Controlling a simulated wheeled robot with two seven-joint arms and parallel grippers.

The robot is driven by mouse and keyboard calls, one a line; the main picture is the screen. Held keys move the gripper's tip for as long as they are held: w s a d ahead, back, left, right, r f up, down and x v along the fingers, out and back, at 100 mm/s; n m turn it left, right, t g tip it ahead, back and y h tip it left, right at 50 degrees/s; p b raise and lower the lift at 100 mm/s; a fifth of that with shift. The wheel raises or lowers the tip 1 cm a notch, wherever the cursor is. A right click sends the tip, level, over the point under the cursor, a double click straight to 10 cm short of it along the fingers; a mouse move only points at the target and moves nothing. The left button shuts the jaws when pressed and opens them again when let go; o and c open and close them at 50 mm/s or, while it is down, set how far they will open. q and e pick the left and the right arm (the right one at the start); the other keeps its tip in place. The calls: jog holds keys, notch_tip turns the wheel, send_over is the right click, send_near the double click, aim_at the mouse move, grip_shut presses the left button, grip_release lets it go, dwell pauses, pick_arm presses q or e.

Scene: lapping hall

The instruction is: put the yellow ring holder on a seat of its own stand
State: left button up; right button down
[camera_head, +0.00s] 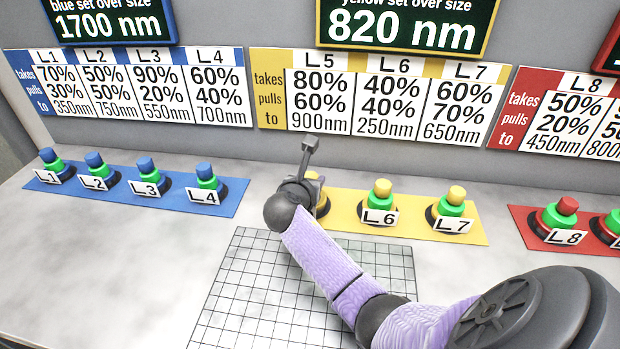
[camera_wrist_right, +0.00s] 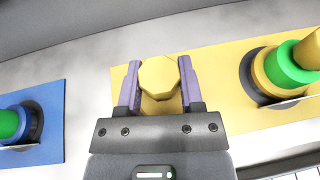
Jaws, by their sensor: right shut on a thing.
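My right gripper (camera_head: 308,184) is at the left end of the yellow stand (camera_head: 345,203), mostly hidden behind my own wrist. In the right wrist view, its two purple fingers (camera_wrist_right: 159,64) are shut on a yellow faceted knob (camera_wrist_right: 159,78), which I take for the yellow ring holder. Yellow plate shows around it. In the head view, a bit of yellow and a dark rim (camera_head: 323,205) show beside the wrist; I cannot tell whether the held holder touches the stand. Seats L6 (camera_head: 380,217) and L7 (camera_head: 453,225) carry stacks with green rings and yellow knobs. My left gripper is not in view.
A blue stand (camera_head: 134,205) with several blue-knobbed stacks lies left. A red stand (camera_head: 530,230) lies right. A gridded patch (camera_head: 260,285) on the grey table is clear in front. Wall signs (camera_head: 389,101) list percentages and sizes behind.

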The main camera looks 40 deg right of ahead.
jog(key=shift+c, duration=1.4)
grip_release()
jog(key=shift+f, duration=0.1)
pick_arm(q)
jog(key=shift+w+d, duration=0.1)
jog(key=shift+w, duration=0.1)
pick_arm(e)
jog(key=shift+o, duration=0.2)
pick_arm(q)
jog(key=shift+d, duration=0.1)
pick_arm(e)
jog(key=shift+r, duration=0.2)
jog(key=p+v, duration=0.5)
jog(key=v, duration=0.6)
jog(key=shift+a+r+p, duration=0.15)
jog(key=shift+p, duration=0.15)
jog(key=shift+s+a, duration=0.2)
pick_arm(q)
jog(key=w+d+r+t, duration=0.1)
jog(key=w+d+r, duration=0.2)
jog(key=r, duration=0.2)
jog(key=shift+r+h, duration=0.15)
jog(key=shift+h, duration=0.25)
